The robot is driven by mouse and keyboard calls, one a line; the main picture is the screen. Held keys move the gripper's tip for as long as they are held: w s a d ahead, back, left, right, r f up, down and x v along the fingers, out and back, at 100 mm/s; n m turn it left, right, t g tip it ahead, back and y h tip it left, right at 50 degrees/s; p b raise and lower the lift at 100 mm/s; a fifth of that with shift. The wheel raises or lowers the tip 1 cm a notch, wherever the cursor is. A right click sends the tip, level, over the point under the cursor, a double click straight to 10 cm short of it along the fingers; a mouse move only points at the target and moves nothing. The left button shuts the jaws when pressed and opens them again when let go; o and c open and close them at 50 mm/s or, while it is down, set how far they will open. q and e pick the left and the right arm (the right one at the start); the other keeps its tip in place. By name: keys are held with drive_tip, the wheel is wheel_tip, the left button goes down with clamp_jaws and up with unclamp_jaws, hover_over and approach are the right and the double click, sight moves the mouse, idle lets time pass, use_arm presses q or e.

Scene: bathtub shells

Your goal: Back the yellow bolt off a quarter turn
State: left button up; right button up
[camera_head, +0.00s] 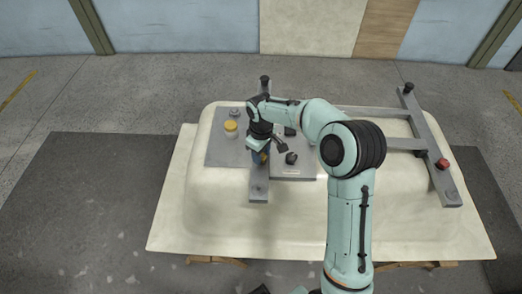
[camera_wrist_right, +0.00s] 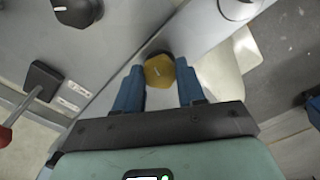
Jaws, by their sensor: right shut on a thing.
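The yellow bolt (camera_wrist_right: 159,71) shows its hexagonal head, with a pale mark on top, in the right wrist view. My right gripper (camera_wrist_right: 159,88) has its blue fingers on either side of the head and is shut on it. In the head view, my right gripper (camera_head: 260,157) points down at the grey crossbar (camera_head: 259,189) on the shell. My left gripper is not in view.
The cream bathtub shell (camera_head: 225,220) lies upside down. Left of the gripper, a yellow round cap (camera_head: 231,126) stands on a grey plate (camera_head: 219,152). A black knob (camera_head: 291,158) is close on the right. A red knob (camera_head: 442,164) sits on the far-right bar.

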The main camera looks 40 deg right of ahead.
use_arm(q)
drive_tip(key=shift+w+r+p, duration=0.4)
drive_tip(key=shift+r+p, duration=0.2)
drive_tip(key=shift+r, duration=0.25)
use_arm(e)
drive_tip(key=shift+w+d+r+n, duration=0.1)
drive_tip(key=shift+n, duration=1.8)
drive_tip(key=o, duration=1.1)
drive_tip(key=shift+c, duration=0.2)
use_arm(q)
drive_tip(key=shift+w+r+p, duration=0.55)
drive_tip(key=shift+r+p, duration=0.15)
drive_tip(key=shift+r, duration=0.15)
use_arm(e)
wheel_tip(320, 180, up, 13)
drive_tip(key=shift+r, duration=0.15)
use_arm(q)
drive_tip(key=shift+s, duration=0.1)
